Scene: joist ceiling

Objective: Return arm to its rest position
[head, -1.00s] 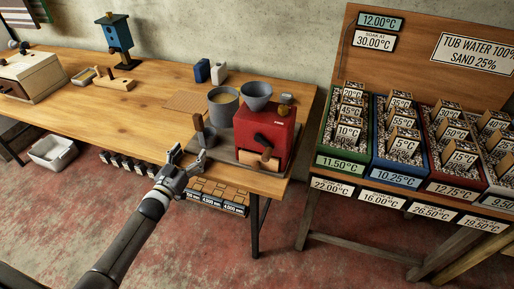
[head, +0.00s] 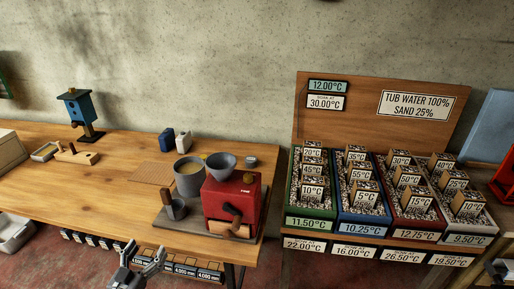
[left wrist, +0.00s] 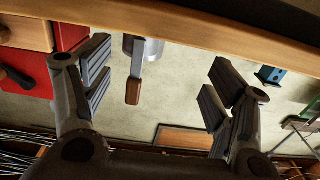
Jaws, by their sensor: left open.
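My left gripper (head: 140,262) shows at the bottom of the head view, in front of the workbench's front edge. Its fingers are spread and nothing is between them. The left wrist view also shows the open fingers (left wrist: 155,90), with an empty gap. A dark scoop (head: 175,207) stands on the grey board, beyond the gripper and apart from it. What looks like part of my right gripper (head: 497,270) shows at the lower right edge; its fingers cannot be made out.
The workbench (head: 95,190) holds a red box with a crank (head: 230,205), a grey pot (head: 188,178), a grey bowl (head: 222,163) and a blue birdhouse (head: 78,108). A display stand (head: 345,135) with coloured bins is at right. Labelled boxes (head: 180,268) sit under the bench edge.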

